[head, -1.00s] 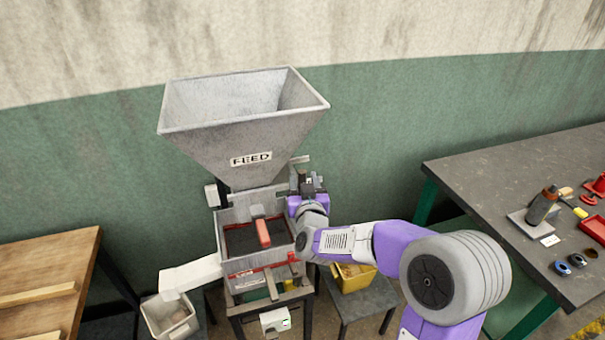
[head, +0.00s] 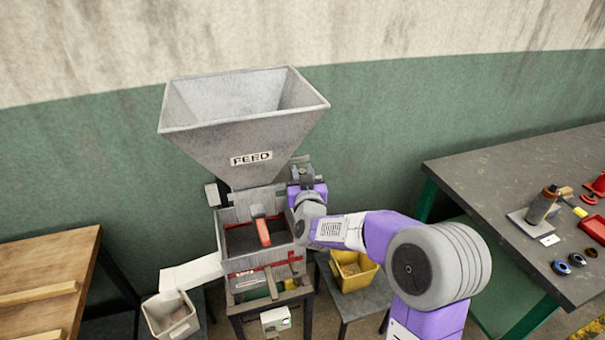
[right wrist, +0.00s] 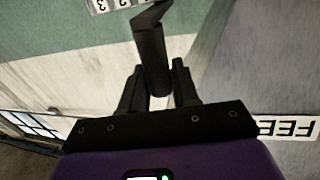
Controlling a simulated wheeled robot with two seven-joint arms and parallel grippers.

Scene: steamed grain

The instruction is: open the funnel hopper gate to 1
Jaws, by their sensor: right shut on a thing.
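The grey funnel hopper (head: 245,135), labelled FEED, stands above the machine against the green wall. My right gripper (head: 304,174) is at the right side of its narrow lower end. In the right wrist view, my right gripper (right wrist: 158,88) is shut on a dark, rod-like gate handle (right wrist: 151,50). The handle has a bent upper end near a white number plate (right wrist: 112,4), cut off by the frame's top edge. The gate's setting cannot be read. In the head view the handle is mostly hidden by the gripper. My left gripper is not in view.
A machine tray with a red-handled part (head: 263,231) sits below the hopper. A yellow bin (head: 368,278) stands on a low stand at right, and a pale bin (head: 150,318) at lower left. A grey workbench (head: 490,165) with tools is at right, a wooden table (head: 70,250) at left.

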